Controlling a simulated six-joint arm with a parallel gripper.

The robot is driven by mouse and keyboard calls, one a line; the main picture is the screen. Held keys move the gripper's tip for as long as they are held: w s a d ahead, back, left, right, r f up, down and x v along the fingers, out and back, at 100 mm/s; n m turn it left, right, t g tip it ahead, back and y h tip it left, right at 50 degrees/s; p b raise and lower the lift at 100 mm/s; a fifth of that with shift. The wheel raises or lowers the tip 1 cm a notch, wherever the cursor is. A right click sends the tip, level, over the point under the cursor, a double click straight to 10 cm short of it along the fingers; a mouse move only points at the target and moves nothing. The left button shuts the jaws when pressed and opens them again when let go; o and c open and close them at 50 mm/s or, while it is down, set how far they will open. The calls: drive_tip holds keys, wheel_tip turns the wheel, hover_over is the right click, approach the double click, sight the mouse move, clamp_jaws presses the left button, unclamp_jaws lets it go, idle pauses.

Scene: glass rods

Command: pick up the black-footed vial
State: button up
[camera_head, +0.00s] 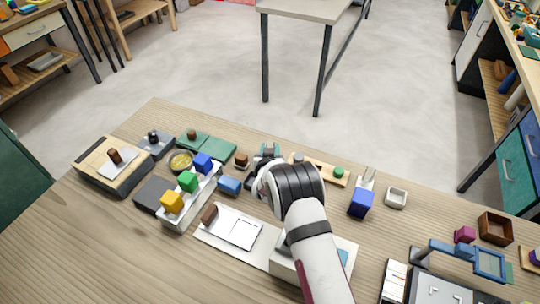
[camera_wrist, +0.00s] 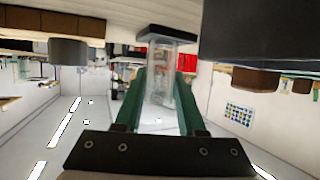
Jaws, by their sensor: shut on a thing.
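The black-footed vial (camera_wrist: 160,85) is a clear glass piece with a flat black foot (camera_wrist: 166,34), which shows at the top of the wrist view. My gripper (camera_wrist: 160,90) has green fingers shut on the clear body, one on each side. In the head view my gripper (camera_head: 267,151) is over the far middle part of the table, partly covered by my own wrist. The vial cannot be made out there. Whether its foot touches anything is not clear.
A small brown block (camera_head: 241,160) and a blue block (camera_head: 229,184) lie left of my gripper. A wooden board with a green knob (camera_head: 339,172) is to the right. A white tray (camera_head: 205,193) carries coloured cubes. A blue box (camera_head: 361,203) stands farther right.

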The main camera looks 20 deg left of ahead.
clamp_jaws()
drive_tip(key=shift+r, duration=0.1)
